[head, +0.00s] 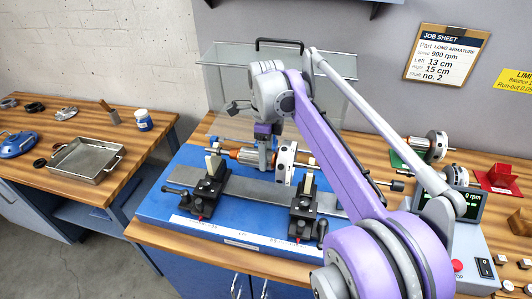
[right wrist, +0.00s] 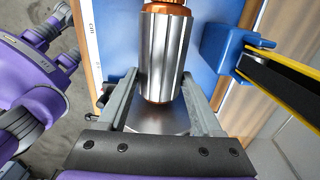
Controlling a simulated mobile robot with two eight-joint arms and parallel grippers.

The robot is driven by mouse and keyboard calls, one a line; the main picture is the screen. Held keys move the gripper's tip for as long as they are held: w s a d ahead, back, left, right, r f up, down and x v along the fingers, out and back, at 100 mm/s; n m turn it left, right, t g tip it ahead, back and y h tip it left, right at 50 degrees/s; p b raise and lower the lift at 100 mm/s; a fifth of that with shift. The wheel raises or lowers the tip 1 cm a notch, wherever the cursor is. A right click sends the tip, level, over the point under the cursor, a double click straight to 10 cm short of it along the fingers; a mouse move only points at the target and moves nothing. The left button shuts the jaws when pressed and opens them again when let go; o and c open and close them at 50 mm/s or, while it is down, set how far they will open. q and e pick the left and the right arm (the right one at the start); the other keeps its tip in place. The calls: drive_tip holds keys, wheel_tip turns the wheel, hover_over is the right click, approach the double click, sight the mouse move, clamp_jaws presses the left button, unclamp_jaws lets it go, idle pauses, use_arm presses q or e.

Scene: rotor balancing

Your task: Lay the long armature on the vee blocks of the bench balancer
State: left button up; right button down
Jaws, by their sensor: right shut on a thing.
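The long armature (head: 246,156) has copper windings, a steel core and a pale disc with holes (head: 286,159) toward its right end. My right gripper (head: 266,152) reaches down from above and is shut on its core; the core (right wrist: 165,55) also shows between the fingers in the right wrist view. The armature lies crosswise, apparently above and behind the two black vee-block stands, left (head: 207,188) and right (head: 304,208), of the blue bench balancer (head: 160,208). I cannot tell the exact gap to the vees. My left gripper is not in view.
A raised clear guard (head: 222,66) stands behind the balancer. A blue bracket (right wrist: 222,45) with a yellow-black arm is beside the armature. Other rotors (head: 436,146), a red stand (head: 498,178) and a control box (head: 468,245) are at right. A metal tray (head: 67,171) is on the left bench.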

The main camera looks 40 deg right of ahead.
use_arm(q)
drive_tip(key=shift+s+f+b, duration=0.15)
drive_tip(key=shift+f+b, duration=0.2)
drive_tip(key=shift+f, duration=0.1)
use_arm(e)
drive_tip(key=shift+f, duration=0.7)
idle(0.4)
unclamp_jaws()
drive_tip(key=shift+c, duration=0.2)
drive_tip(key=shift+r+p, duration=0.4)
drive_tip(key=shift+r, duration=0.25)
wheel_tip(320, 180, up, 8)
drive_tip(key=p, duration=0.4)
drive_tip(key=shift+p, duration=0.3)
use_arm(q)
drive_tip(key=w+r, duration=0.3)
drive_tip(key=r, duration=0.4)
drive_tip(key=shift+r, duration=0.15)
use_arm(e)
drive_tip(key=shift+w+f, duration=0.1)
drive_tip(key=shift+f, duration=0.05)
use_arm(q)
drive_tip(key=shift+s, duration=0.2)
use_arm(e)
drive_tip(key=shift+s, duration=0.2)
